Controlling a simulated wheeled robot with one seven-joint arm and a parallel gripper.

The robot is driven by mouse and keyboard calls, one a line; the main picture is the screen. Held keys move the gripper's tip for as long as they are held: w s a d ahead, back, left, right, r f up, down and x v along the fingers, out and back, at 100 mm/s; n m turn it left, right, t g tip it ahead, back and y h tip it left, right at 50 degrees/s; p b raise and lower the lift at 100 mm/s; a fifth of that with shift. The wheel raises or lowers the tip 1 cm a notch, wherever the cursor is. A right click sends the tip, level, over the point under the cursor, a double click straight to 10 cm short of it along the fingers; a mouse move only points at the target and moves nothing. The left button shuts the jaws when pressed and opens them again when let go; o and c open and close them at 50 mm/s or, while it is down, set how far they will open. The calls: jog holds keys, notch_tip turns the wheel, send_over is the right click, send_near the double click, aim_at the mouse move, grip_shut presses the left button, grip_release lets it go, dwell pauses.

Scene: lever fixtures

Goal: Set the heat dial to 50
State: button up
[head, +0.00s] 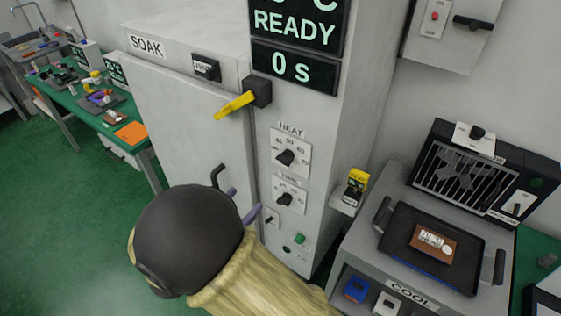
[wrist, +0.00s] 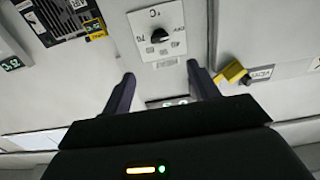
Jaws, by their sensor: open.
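The heat dial (head: 286,157) is a black knob on a white plate under the HEAT label, on the front of the grey cabinet. Numbers are printed around it, but I cannot read its exact setting. In the wrist view, the dial (wrist: 159,36) appears upside down, beyond and between my fingertips. My gripper (head: 242,204) has purple fingers and is in front of the cabinet, left of and below the dial in the head view. In the wrist view, my gripper (wrist: 160,75) is open, with nothing between its fingers and apart from the dial.
A second dial (head: 285,199) sits just below. A yellow lever (head: 235,104) juts out above left, beneath the "0 s" display (head: 294,68). A yellow-and-black device (head: 355,187) stands on a ledge at right. A tray (head: 399,256) rests on the cooling stand.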

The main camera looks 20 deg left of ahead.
aim_at(281, 162)
jog(key=p+x, duration=0.5)
jog(key=x, duration=1.1)
jog(key=shift+w, duration=0.1)
jog(key=c, duration=1)
